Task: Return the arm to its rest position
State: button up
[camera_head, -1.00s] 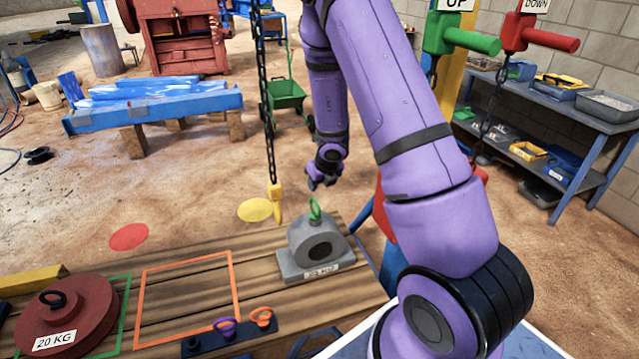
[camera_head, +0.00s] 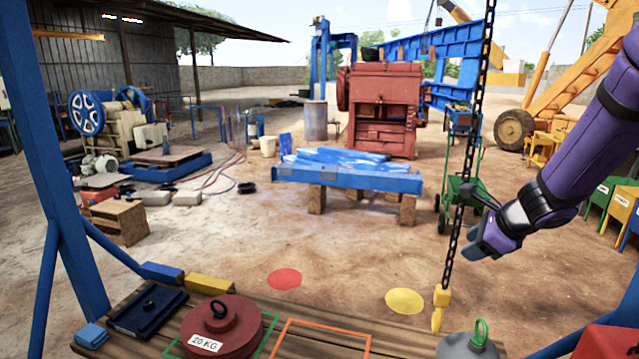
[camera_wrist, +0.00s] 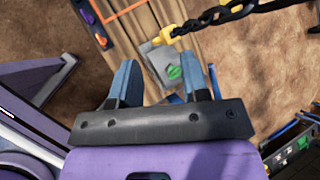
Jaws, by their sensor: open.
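My purple arm comes in from the right in the head view. My gripper (camera_head: 477,247) hangs in the air just right of the black chain (camera_head: 466,140), above the dirt ground. In the wrist view my gripper (camera_wrist: 168,85) shows two blue-grey fingers spread apart with nothing held between them. Beyond the fingertips lies the grey weight (camera_wrist: 160,65) with a green ring (camera_wrist: 174,72). In the head view that grey weight (camera_head: 466,349) is at the bottom edge, its green ring (camera_head: 480,332) upright.
A yellow hook (camera_head: 440,300) hangs on the chain over the wooden table (camera_head: 330,318). A red 20 KG weight (camera_head: 222,325) sits on the table at left. A blue frame post (camera_head: 60,170) stands at left. Open dirt lies behind the table.

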jog(key=s+a+r+n+y, duration=0.1)
jog(key=s+a+r+n, duration=0.3)
jog(key=s+r+n, duration=0.3)
jog(key=s+r+n+h, duration=0.2)
jog(key=s+r+n, duration=0.2)
jog(key=s+n, duration=0.4)
jog(key=s+r+n+g+h, duration=0.1)
jog(key=s+r+n+h, duration=0.2)
jog(key=s, duration=1)
notch_tip(320, 180, up, 2)
jog(key=n, duration=0.5)
jog(key=shift+s+d+r+n, duration=0.15)
jog(key=shift+s+d+n, duration=0.2)
jog(key=shift+d+n, duration=0.05)
